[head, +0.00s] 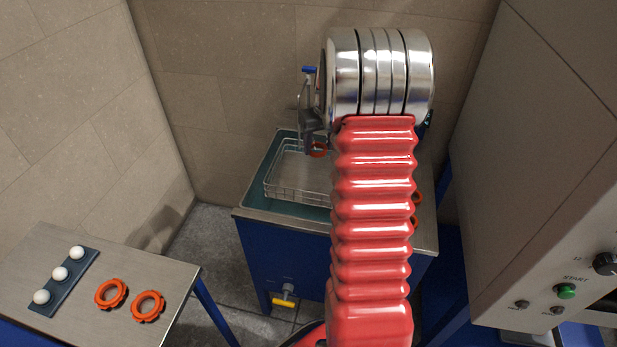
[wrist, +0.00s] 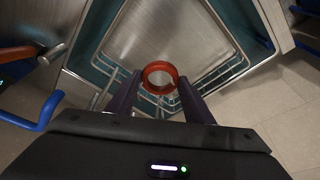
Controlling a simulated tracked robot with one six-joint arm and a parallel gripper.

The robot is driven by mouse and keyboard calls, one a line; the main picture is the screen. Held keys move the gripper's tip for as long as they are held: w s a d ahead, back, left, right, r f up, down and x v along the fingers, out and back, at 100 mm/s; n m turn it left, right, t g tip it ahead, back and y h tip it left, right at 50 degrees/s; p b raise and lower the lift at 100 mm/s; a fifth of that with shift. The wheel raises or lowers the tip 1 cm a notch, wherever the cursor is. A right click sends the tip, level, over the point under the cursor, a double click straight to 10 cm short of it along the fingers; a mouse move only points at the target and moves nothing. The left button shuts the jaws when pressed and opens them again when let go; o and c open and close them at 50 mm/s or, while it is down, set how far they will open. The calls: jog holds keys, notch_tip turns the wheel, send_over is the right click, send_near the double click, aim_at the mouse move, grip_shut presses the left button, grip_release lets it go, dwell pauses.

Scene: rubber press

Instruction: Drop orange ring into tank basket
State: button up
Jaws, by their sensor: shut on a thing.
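An orange ring (wrist: 160,68) is between the tips of my gripper (wrist: 160,88) in the wrist view, and the fingers are shut on it. The wire tank basket (head: 285,190) sits inside the tank (head: 262,209) on a blue stand. The held ring appears above the basket area. In the wrist view, the basket's wire rim (wrist: 222,76) shows beyond the ring. My arm hides the basket's right part in the head view.
Two orange rings (head: 111,293) and a dark strip with white balls (head: 62,281) lie on the table at left. More orange shows at the tank's right edge (head: 417,197), mostly hidden. A press panel with a green button (head: 566,291) stands at right.

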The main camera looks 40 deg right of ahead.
jog(key=shift+f, duration=2.55)
jog(key=o, duration=1.1)
jog(key=v, duration=1.3)
jog(key=shift+r, duration=0.35)
jog(key=shift+s, duration=0.15)
